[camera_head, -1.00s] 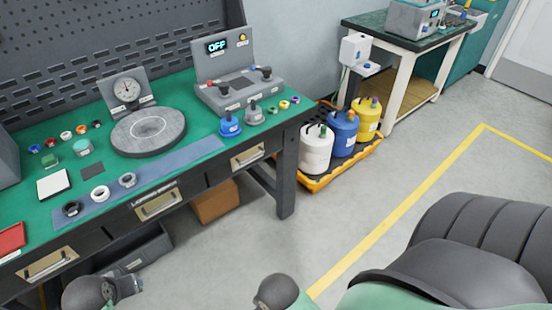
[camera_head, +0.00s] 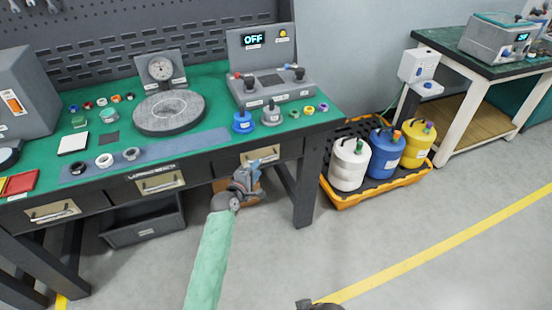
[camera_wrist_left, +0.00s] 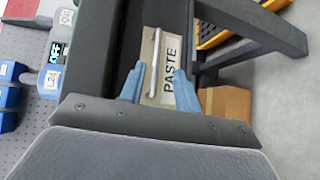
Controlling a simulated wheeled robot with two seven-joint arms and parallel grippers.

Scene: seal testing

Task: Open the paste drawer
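The paste drawer (camera_head: 284,151) is the rightmost drawer under the green bench top and looks shut. Its pale front plate carries a bar handle. In the left wrist view the handle (camera_wrist_left: 155,62) and the label reading PASTE (camera_wrist_left: 170,70) show clearly. My left gripper (camera_head: 262,165) is just in front of and below this drawer in the head view. In the left wrist view the left gripper (camera_wrist_left: 159,88) is open, its blue fingers on either side of the handle, with visible gaps. Whether the handle is at fingertip depth is unclear.
The bench top (camera_head: 212,85) holds a round grey plate (camera_head: 169,112), a control box (camera_head: 270,88) reading OFF and small parts. A bench leg (camera_head: 305,190) stands right of the drawer. A cardboard box (camera_wrist_left: 226,103) sits below. Open floor lies in front.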

